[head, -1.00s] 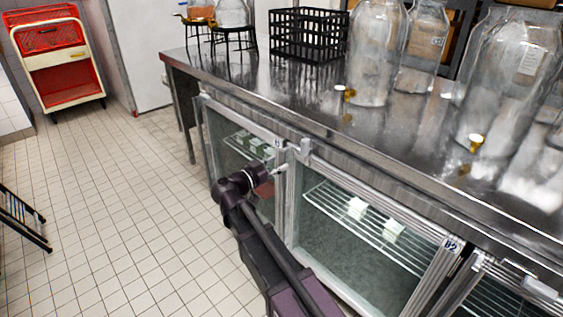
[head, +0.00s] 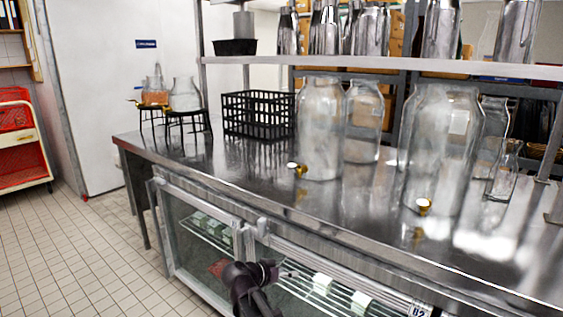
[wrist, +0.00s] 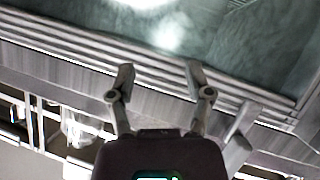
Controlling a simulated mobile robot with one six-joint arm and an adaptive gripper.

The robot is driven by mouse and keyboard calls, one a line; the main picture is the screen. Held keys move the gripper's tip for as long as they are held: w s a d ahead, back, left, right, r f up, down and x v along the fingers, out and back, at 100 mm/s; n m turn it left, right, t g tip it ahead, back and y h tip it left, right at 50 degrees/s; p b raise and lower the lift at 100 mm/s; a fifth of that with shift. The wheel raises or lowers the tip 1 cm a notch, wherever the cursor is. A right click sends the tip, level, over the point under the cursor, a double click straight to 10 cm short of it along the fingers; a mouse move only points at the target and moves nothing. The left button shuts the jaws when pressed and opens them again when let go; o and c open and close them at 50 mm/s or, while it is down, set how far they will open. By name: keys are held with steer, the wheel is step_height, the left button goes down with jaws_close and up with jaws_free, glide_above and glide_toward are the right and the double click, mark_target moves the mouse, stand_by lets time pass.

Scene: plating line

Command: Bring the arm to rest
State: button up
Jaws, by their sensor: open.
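My gripper (wrist: 159,76) is open in the wrist view, its two fingers spread with nothing between them. It points at the metal frame and glass of the fridge under the counter; whether it touches is not clear. In the head view my dark arm shows at the bottom centre, in front of the glass-doored fridge (head: 187,262), and the gripper's fingers are too small there to make out.
The steel counter (head: 240,172) carries several glass jars with brass taps, a black crate (head: 258,115) and jars on black stands. A shelf (head: 370,62) holds metal flasks. A red and white cart (head: 22,150) stands left. The tiled floor (head: 85,255) at left is clear.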

steer(key=s+d+f+n+g+y, duration=0.3)
steer(key=s+d+f+g+y, duration=0.15)
steer(key=s+d, duration=0.35)
steer(key=s+d+f+n+g+y, duration=0.3)
steer(key=s+d+f+y, duration=0.25)
steer(key=s+d, duration=0.2)
step_height(320, 180, up, 26)
steer(key=p, duration=2.6)
steer(key=shift+d+p, duration=0.15)
steer(key=shift+p, duration=0.15)
steer(key=shift+w, duration=0.1)
steer(key=shift+c, duration=0.6)
steer(key=shift+d, duration=0.1)
